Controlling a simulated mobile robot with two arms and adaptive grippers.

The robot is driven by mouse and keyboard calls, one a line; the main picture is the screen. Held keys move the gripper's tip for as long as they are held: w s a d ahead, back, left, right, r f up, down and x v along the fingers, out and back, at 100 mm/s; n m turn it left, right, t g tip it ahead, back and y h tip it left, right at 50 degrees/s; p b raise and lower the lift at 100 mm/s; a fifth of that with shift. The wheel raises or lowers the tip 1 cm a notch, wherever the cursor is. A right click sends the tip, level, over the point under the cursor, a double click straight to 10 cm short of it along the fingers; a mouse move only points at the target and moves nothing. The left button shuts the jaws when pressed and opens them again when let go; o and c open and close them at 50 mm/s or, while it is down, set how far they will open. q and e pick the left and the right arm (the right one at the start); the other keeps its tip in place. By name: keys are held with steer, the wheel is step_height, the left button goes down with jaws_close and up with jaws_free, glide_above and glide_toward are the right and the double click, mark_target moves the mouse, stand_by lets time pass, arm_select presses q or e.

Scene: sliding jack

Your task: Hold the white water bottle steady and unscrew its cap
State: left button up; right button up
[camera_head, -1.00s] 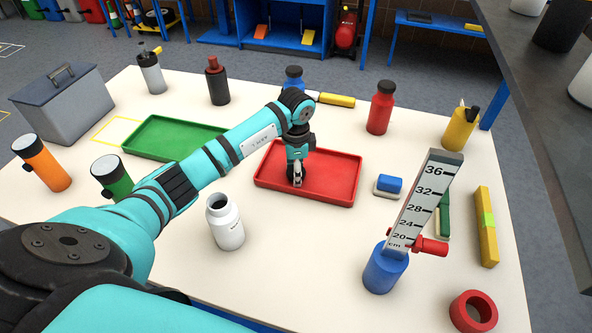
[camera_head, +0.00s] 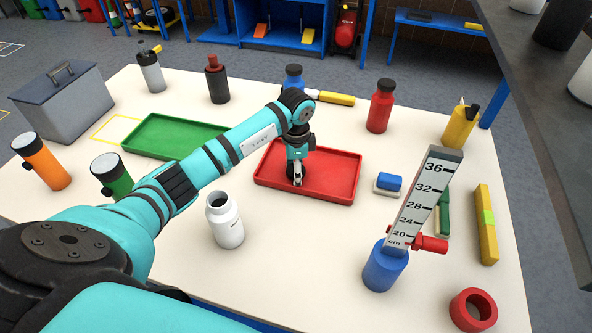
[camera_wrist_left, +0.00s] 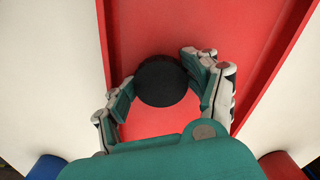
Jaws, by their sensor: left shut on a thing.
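The white water bottle (camera_head: 225,222) stands upright on the table in the head view, left of and nearer than the red tray, with its mouth open and no cap on it. Nothing grips it. My left gripper (camera_head: 297,178) points down over the red tray (camera_head: 335,192). In the left wrist view my left gripper (camera_wrist_left: 163,92) is shut on a round black cap (camera_wrist_left: 160,82), with red tray floor behind it. I cannot tell whether the cap touches the tray. My right gripper is not in view.
A green tray (camera_head: 165,137) lies behind my left arm. An orange bottle (camera_head: 45,165) and a green bottle (camera_head: 112,178) stand at the left. A blue stand with a tilted scale (camera_head: 422,200) and a red ring (camera_head: 473,311) are at the right. Table around the white bottle is clear.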

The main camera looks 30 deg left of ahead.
arm_select(q)
step_height(320, 180, up, 13)
steer(key=b, duration=0.1)
